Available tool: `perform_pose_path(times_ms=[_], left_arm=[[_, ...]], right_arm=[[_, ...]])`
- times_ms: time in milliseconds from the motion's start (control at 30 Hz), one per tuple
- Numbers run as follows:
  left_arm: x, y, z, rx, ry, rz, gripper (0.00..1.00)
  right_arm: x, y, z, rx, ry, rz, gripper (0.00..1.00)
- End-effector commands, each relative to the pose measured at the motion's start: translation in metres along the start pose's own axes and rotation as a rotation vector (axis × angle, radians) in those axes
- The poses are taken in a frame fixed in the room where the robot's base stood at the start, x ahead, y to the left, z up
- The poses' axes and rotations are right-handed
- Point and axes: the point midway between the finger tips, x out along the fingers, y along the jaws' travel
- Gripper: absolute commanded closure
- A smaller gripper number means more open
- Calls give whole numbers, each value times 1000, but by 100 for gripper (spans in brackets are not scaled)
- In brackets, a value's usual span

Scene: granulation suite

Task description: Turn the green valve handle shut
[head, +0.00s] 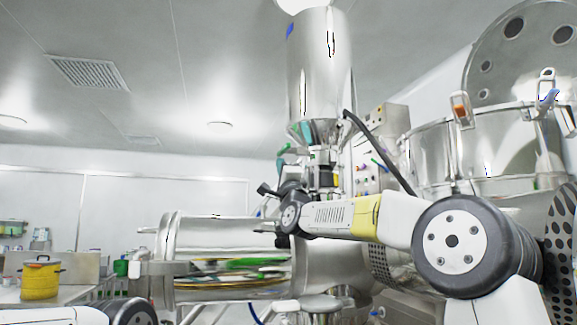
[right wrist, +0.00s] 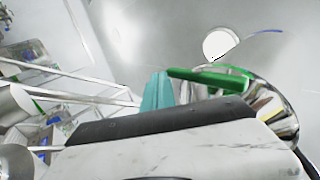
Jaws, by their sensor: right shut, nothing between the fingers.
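The green valve handle (right wrist: 210,78) is a bright green bar in the right wrist view, just right of the teal fingers and reaching over a shiny round metal part. My right gripper (right wrist: 158,82) shows there as two teal fingers pressed together, empty. The fingertips appear close beside the handle's left end; I cannot tell whether they touch it. My left gripper is out of view.
The tall steel hopper (head: 318,70) stands above the valve area. A horizontal steel drum (head: 190,242) lies to the left, and a large steel vessel (head: 430,150) with a raised lid is to the right. A yellow pot (head: 41,281) stands on a bench at the left.

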Motion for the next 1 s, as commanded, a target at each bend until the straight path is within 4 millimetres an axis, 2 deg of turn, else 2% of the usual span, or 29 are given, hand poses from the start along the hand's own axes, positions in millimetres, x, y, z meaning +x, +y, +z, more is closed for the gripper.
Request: perform_pose_path(times_ms=[367, 800, 1000], left_arm=[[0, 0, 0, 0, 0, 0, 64], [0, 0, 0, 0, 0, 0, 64], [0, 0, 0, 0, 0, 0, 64]], right_arm=[[-4, -1, 0, -1, 0, -1, 100], [-66, 0, 0, -3, 0, 1, 100], [-78, 0, 0, 0, 0, 0, 100]])
